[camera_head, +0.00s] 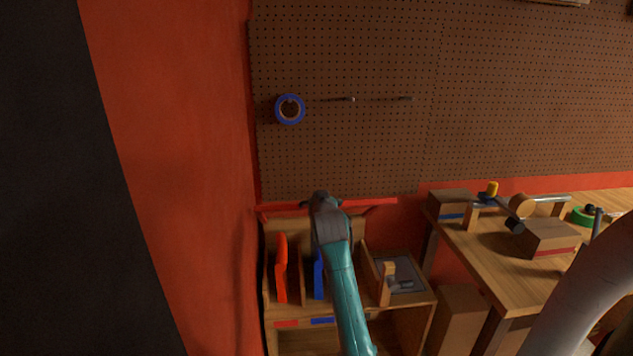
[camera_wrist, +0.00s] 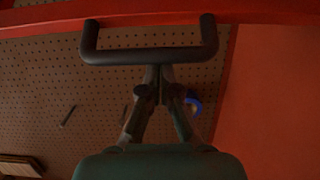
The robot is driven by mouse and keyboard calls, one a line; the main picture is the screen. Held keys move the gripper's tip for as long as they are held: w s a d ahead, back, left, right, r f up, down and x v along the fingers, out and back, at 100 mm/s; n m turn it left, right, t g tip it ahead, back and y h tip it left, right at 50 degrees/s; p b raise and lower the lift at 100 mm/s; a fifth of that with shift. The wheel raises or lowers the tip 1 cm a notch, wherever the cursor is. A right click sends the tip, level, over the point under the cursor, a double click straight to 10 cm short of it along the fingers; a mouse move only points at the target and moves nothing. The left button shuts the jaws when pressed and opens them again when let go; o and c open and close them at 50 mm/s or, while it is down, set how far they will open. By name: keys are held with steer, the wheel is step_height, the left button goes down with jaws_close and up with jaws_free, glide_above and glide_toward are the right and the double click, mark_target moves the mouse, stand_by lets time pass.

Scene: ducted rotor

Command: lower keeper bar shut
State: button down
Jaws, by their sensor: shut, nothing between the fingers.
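The red keeper bar (camera_head: 380,202) runs level across the back of the wooden rack (camera_head: 268,262), against the pegboard wall, above the slots. In the wrist view the red bar (camera_wrist: 50,18) crosses the top, with a dark U-shaped handle (camera_wrist: 110,56) fixed to it. My gripper (camera_head: 321,197) is over the middle of the bar and hides part of it and most of the handle. In the wrist view my gripper (camera_wrist: 158,72) is shut and empty, its fingertips at the middle of the handle's crosspiece. I cannot tell whether they touch it.
A red panel (camera_head: 281,268) and a blue panel (camera_head: 318,275) stand in the rack's slots. A grey part (camera_head: 402,277) lies in the right tray. A workbench (camera_head: 480,245) with several boxes and tools is at right. A blue ring (camera_head: 290,109) hangs on the pegboard (camera_head: 350,60).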

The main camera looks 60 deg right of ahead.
steer(key=s+a+f, duration=0.2)
steer(key=f, duration=0.6)
steer(key=s+a+f, duration=0.2)
steer(key=a+f, duration=0.1)
steer(key=f, duration=0.5)
steer(key=s+a+f, duration=0.2)
steer(key=f, duration=0.6)
steer(key=shift+s+a+f+h, duration=0.2)
steer(key=shift+s+h, duration=0.1)
steer(key=shift+h, duration=0.1)
steer(key=s+a+r+t, duration=0.1)
steer(key=s+a+r, duration=0.2)
steer(key=s+a, duration=0.4)
steer(key=shift+s+a+r, duration=0.2)
steer(key=shift+a+r, duration=0.1)
steer(key=shift+a, duration=0.6)
